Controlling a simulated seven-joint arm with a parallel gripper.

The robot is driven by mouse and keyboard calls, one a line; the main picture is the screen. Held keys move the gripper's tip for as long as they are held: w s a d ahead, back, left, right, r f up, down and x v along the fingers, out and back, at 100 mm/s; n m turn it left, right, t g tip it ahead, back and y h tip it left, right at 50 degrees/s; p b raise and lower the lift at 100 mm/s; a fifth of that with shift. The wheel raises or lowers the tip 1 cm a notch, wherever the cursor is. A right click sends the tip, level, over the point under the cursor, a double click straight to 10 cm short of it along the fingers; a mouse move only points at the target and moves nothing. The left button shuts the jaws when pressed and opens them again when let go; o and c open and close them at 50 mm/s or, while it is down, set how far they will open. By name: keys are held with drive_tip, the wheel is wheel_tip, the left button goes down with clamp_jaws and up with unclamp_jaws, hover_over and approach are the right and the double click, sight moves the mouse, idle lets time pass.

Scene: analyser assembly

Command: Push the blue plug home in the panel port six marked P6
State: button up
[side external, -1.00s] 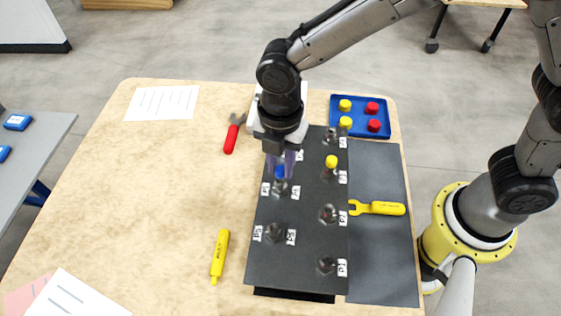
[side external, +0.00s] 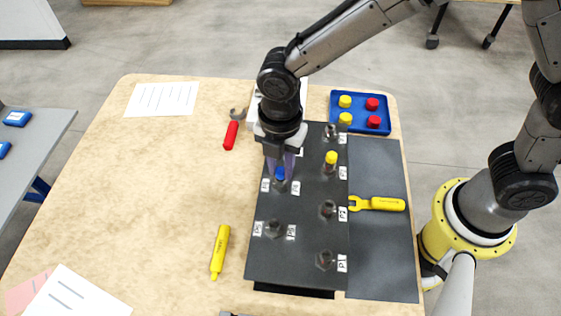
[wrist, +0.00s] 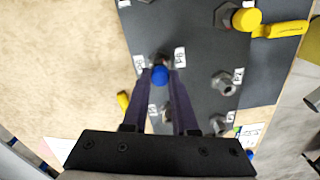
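The blue plug (side external: 280,173) is at a metal port (side external: 281,186) on the left side of the dark panel (side external: 295,255). Small white labels flank this port, but I cannot read them surely. My gripper (side external: 280,165) points down, with a finger on each side of the plug. In the wrist view the blue plug (wrist: 159,76) sits between the fingertips of my gripper (wrist: 160,73), and the fingers appear closed on it. The plug covers much of the port, so its seating depth is hidden.
A yellow plug (side external: 331,158) stands in a port to the right. Several other ports (side external: 327,209) rise from the panel. A yellow tool (side external: 378,204), a yellow marker (side external: 220,251), a red-handled wrench (side external: 231,135) and a blue tray (side external: 360,113) lie around it. The table's left side is mostly clear.

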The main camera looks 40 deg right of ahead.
drive_tip(key=o, duration=0.5)
drive_tip(key=shift+r, duration=0.1)
wheel_tip(320, 180, up, 14)
idle(0.4)
